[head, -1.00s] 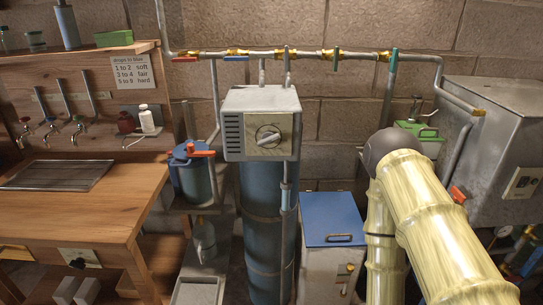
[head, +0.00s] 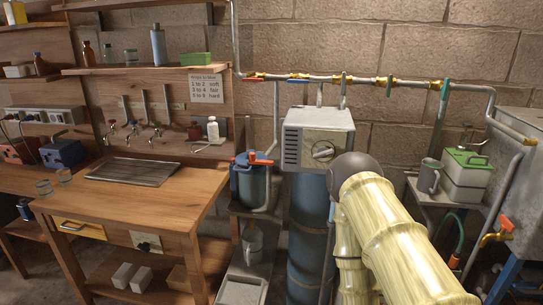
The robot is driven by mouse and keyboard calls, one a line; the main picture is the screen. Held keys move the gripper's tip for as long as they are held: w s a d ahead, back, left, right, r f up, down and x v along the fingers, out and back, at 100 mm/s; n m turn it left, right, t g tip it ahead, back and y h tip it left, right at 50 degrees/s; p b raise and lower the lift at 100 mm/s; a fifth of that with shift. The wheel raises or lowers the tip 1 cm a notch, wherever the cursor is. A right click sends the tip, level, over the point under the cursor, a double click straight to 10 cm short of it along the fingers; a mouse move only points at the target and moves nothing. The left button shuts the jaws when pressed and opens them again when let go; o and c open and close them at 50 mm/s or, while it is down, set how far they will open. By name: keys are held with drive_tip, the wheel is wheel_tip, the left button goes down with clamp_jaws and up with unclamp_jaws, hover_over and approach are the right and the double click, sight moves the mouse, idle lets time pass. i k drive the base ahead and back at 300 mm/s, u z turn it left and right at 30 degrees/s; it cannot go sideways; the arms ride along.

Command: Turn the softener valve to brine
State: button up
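The softener valve is a pale grey box head (head: 318,140) on top of a tall blue cylinder (head: 306,230) against the block wall. On its front is a dial with a light grey knob (head: 322,151). The dial's markings are too small to read, so I cannot tell which setting the knob points to. My yellow, bamboo-patterned arm rises in front of the softener's right side and hides part of the cylinder. My gripper is not in view, and nothing of mine visibly touches the knob.
Pipes with a green lever (head: 444,88) run above the softener. A blue canister with an orange handle (head: 256,178) stands close on its left. A wooden bench (head: 150,200) fills the left. A green-lidded white container (head: 466,176) and grey mug (head: 429,177) stand right.

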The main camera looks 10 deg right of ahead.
sight(324, 152)
drive_tip(key=u, duration=1.2)
drive_tip(key=i, duration=1.05)
drive_tip(key=z, duration=1.75)
